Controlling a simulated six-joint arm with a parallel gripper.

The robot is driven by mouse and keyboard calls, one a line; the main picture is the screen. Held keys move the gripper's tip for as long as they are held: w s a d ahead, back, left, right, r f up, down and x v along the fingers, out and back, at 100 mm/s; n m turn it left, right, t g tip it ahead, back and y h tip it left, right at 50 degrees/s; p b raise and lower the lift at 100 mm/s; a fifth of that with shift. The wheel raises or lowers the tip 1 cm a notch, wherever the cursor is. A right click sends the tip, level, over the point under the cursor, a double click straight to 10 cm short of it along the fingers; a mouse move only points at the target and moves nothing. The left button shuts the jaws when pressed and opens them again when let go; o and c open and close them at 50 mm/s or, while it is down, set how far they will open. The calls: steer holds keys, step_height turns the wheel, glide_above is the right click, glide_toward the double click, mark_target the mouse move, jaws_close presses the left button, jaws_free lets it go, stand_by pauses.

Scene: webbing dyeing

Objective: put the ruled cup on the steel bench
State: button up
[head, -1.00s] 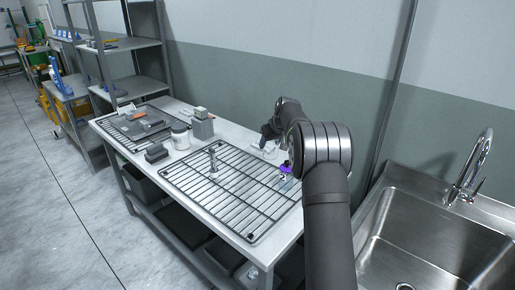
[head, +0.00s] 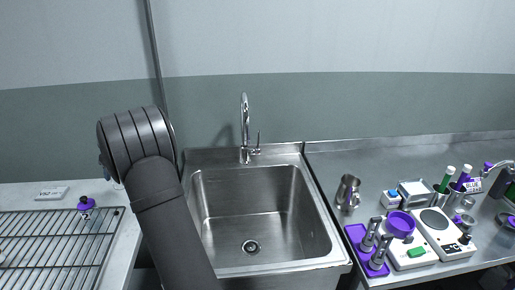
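The steel bench (head: 330,165) fills the middle and right of the head view, with a sink set into its left part. I cannot make out for certain which thing is the ruled cup. My arm rises at the left of the view, and its thick dark joint hides what lies behind it. My gripper is behind this joint and does not show, so I cannot see whether it holds anything.
The sink (head: 208,265) has a tall tap (head: 245,125). A steel jug (head: 347,190) stands right of it. At left, a white table (head: 20,196) carries a wire rack (head: 50,235) and a purple-topped piece (head: 84,203).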

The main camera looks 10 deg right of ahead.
steer(key=d+f+m+t+h, duration=0.1)
steer(key=d+m, duration=0.1)
steer(key=d, duration=1)
steer(key=d+f+m+t+h, duration=0.1)
steer(key=d+f+m, duration=0.1)
steer(key=d, duration=1)
steer(key=s+d+f+m+h, duration=0.15)
steer(key=s+d, duration=0.25)
steer(key=d, duration=0.4)
steer(key=s+d+f+m, duration=0.15)
steer(key=s+d, duration=0.25)
steer(key=d, duration=0.4)
steer(key=s+d+r+m+h, duration=0.1)
steer(key=d+r+m+h, duration=0.2)
steer(key=d, duration=1.1)
steer(key=s+d+r+m+g+h, duration=0.1)
steer(key=s+d+r+m, duration=0.3)
steer(key=d, duration=1)
steer(key=w+d+r+m+h, duration=0.15)
steer(key=d+m, duration=0.35)
steer(key=d, duration=1)
steer(key=s+d+f+m+g+h, duration=0.1)
steer(key=s+d+f+m, duration=0.1)
steer(key=d+f+m, duration=0.4)
steer(key=f, duration=0.2)
steer(key=f+n, duration=0.1)
steer(key=f, duration=0.1)
steer(key=d+f+n, duration=0.1)
steer(key=f, duration=0.1)
steer(key=shift+d, duration=0.1)
